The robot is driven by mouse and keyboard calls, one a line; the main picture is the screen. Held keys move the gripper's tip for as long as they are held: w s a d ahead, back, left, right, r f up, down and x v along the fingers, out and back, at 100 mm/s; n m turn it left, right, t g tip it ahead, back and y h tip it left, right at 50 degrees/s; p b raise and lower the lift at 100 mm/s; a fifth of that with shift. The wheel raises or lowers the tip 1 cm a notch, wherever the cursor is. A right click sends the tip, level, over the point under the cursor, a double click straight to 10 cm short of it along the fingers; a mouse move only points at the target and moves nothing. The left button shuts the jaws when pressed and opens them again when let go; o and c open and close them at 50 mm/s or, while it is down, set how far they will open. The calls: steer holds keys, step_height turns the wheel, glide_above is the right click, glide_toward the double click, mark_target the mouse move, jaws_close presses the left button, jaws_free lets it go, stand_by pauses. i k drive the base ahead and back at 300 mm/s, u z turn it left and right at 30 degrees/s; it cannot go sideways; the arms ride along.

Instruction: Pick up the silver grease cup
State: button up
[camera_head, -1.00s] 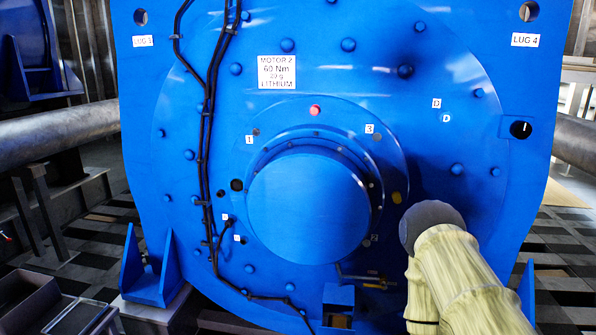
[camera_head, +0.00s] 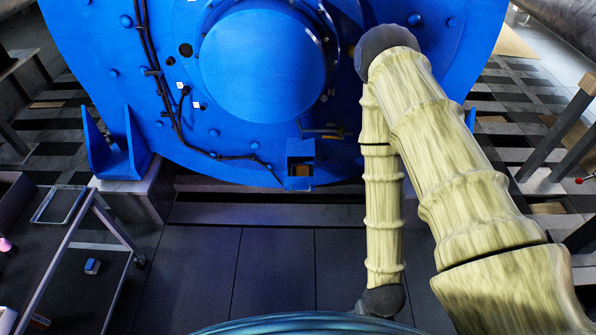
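I cannot make out the silver grease cup in the head view. The big blue motor (camera_head: 225,135) fills the upper part of the view, with its round hub (camera_head: 262,65) in the middle. A small metal fitting (camera_head: 318,131) sits low on the motor, right of the hub; I cannot tell what it is. My arm in its cream cover rises from the lower right to an elbow in front of the motor, then hangs down to a dark joint near the bottom edge. My gripper is not visible.
A cart (camera_head: 88,207) with metal rails stands at the left. A small blue and white item (camera_head: 92,266) lies on it, and a pink item (camera_head: 6,244) shows at the left edge. Dark floor plates (camera_head: 270,265) lie clear before the motor. Grey posts (camera_head: 560,130) stand at the right.

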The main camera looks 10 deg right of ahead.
mark_target(297, 169)
steer(key=u, duration=0.1)
steer(key=k, duration=0.4)
steer(key=z, duration=0.15)
steer(key=i, duration=0.95)
steer(key=u, duration=0.8)
